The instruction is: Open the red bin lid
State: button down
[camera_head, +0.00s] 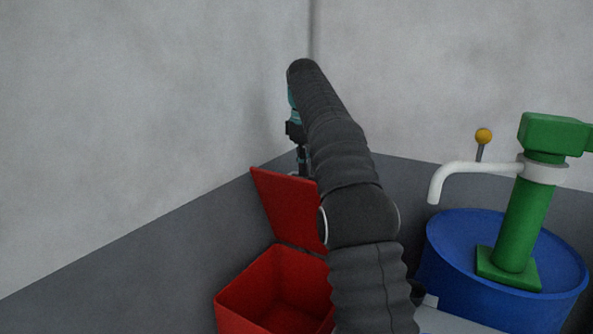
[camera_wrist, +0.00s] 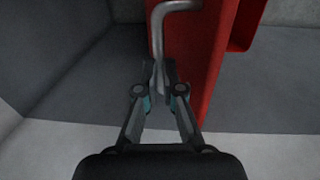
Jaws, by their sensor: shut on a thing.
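The red bin (camera_head: 238,304) stands on the floor at the bottom middle of the head view, and its inside shows. Its red lid (camera_head: 283,203) is raised steeply at the back of the bin. In the wrist view the red lid (camera_wrist: 207,70) appears almost edge-on, with a bent grey metal handle (camera_wrist: 158,30) beside it. My gripper (camera_wrist: 158,88) is shut on the handle near its lower end. In the head view my gripper (camera_head: 303,162) is just beyond the lid's top edge, partly hidden. My arm hides the right part of the lid and bin.
A blue drum (camera_head: 455,240) with a green pump (camera_head: 525,220) on top stands at the right. The pump has a white spout (camera_head: 440,180) and a lever with a yellow knob (camera_head: 483,136). Grey walls (camera_head: 130,100) meet in a corner close behind the gripper.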

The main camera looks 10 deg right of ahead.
jog(key=shift+w+d+f, duration=0.2)
jog(key=shift+d+f, duration=0.1)
jog(key=shift+f, duration=0.25)
jog(key=shift+w+d+f, duration=0.2)
jog(key=shift+d+f, duration=0.05)
jog(key=shift+f, duration=0.25)
jog(key=c, duration=1.3)
grip_release()
jog(key=shift+d+f, duration=0.1)
jog(key=shift+d, duration=0.1)
jog(key=shift+o, duration=0.5)
jog(key=shift+w+d+f, duration=0.25)
jog(key=shift+w+d, duration=0.05)
jog(key=shift+d, duration=0.35)
jog(key=shift+s+a+r, duration=0.1)
jog(key=shift+a+r, duration=0.15)
jog(key=shift+a, duration=0.25)
jog(key=shift+a+r, duration=0.2)
jog(key=shift+a, duration=0.25)
